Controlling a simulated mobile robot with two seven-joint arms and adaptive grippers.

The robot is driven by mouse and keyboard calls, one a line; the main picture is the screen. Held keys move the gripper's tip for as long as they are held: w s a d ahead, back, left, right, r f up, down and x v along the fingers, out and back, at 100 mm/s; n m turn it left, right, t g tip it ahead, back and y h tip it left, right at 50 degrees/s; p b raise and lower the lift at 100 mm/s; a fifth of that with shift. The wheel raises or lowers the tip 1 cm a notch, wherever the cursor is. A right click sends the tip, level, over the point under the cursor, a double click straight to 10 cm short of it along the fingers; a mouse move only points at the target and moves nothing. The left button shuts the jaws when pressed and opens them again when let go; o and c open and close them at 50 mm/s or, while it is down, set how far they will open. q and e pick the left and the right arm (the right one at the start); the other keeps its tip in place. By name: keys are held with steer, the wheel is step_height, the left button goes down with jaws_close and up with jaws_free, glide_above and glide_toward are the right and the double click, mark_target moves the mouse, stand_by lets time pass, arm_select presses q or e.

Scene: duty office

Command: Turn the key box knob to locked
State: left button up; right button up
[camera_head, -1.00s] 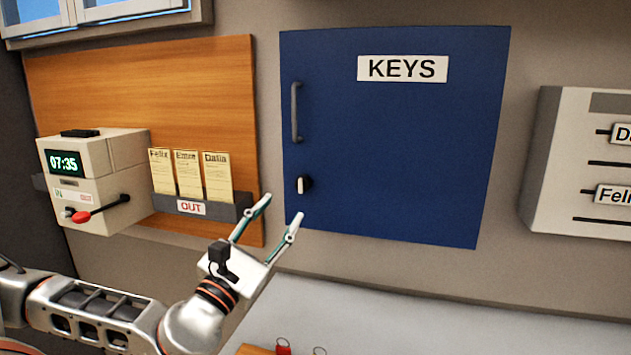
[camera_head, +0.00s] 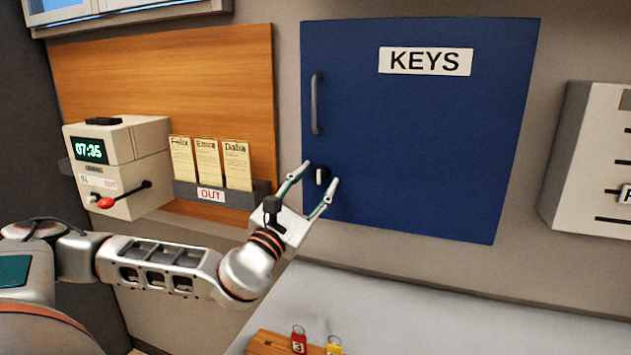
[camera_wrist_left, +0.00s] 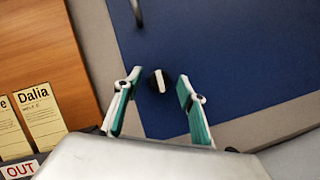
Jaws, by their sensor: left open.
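The blue key box (camera_head: 430,130) with its KEYS label is on the wall, its door closed. Its small knob (camera_head: 321,176), black with a white bar, is low on the door's left side, below the grey handle (camera_head: 317,104). The bar looks near upright in the head view. My left gripper (camera_head: 322,173) is open, its fingertips on either side of the knob in the picture. In the left wrist view the knob (camera_wrist_left: 158,81) shows between and beyond the open fingers (camera_wrist_left: 158,88), with no visible contact. My right gripper is not in view.
A time clock (camera_head: 118,165) with a red-tipped lever and a grey OUT card rack (camera_head: 215,193) are to the left. Below is a pale surface (camera_head: 400,315) with a wooden block (camera_head: 270,343) and key tags.

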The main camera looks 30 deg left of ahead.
arm_select(q)
steer(key=c, duration=1.1)
